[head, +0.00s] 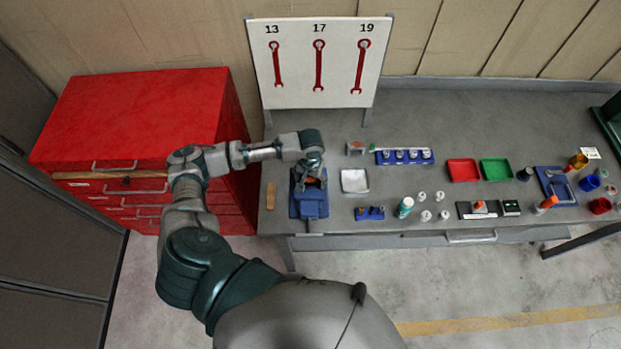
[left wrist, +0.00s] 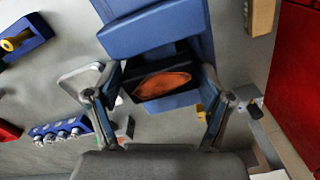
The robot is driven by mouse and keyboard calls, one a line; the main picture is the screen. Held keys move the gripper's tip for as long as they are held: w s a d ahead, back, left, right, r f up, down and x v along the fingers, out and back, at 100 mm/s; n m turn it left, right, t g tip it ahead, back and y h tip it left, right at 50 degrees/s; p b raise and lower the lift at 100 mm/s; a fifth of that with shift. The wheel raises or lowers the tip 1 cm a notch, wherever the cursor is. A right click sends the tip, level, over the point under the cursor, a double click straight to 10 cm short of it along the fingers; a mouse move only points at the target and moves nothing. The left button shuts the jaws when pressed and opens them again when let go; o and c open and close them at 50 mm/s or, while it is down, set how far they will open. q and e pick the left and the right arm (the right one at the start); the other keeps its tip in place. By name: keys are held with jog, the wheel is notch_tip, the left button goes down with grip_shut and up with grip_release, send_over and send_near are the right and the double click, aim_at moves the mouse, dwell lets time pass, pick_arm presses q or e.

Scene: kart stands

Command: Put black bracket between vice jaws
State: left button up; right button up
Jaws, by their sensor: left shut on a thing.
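The blue vice (head: 309,207) stands near the left end of the grey bench, and its blue jaws fill the middle of the left wrist view (left wrist: 150,35). My left gripper (head: 314,172) is right over the vice, pointing down. In the left wrist view its two fingers (left wrist: 160,78) are shut on the ends of the black bracket (left wrist: 182,56), which has an orange-brown patch on the face towards me. The bracket shows in the gap between the two blue jaws. I cannot tell whether it touches them or how deep it sits. My right gripper is not in view.
A white tray (head: 354,181) lies right of the vice, and a wooden strip (head: 271,196) lies left of it. A wrench board (head: 318,62) stands behind. A red cabinet (head: 150,110) adjoins the bench's left end. Small parts and trays cover the bench farther right.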

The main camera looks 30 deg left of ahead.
aim_at(310, 179)
pick_arm(q)
jog(key=shift+a+f, duration=0.15)
jog(key=shift+a, duration=0.25)
jog(key=o, duration=1.6)
jog(key=shift+a, duration=0.15)
jog(key=shift+a+f, duration=0.1)
jog(key=shift+a, duration=0.1)
jog(key=shift+d, duration=0.1)
jog(key=shift+d+r, duration=0.3)
jog(key=r, duration=0.4)
jog(key=shift+d+r+b, duration=0.2)
jog(key=shift+r+b, duration=0.15)
notch_tip(310, 179, up, 7)
jog(key=shift+a, duration=0.25)
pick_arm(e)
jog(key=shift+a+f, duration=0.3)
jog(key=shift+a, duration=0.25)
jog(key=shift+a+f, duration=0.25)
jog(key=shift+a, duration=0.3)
